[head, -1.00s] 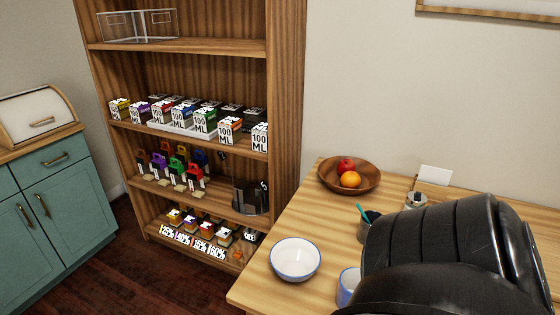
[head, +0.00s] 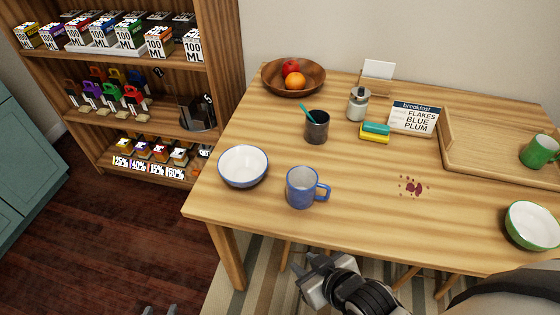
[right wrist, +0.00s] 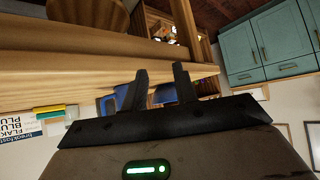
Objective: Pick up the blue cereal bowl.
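The blue cereal bowl (head: 243,167), white inside with a blue rim, sits upright near the left end of the wooden table. A blue mug (head: 301,188) stands to its right, apart from it. My right gripper (head: 312,268) is in front of the table's front edge, nearer the camera than the bowl and mug and touching neither. Its fingers (right wrist: 162,78) stand apart and empty in the right wrist view; blue shapes beyond them are partly hidden. My left gripper (head: 160,309) shows only its two separated tips at the bottom edge, away from the table.
The table (head: 360,225) also holds a fruit bowl (head: 268,80), dark cup (head: 317,127), sponges (head: 375,133), jar (head: 357,105), breakfast sign (head: 413,118), tray (head: 480,160), green mug (head: 539,151) and green bowl (head: 532,225). A shelf (head: 222,60) stands behind left. A red stain marks the tabletop.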

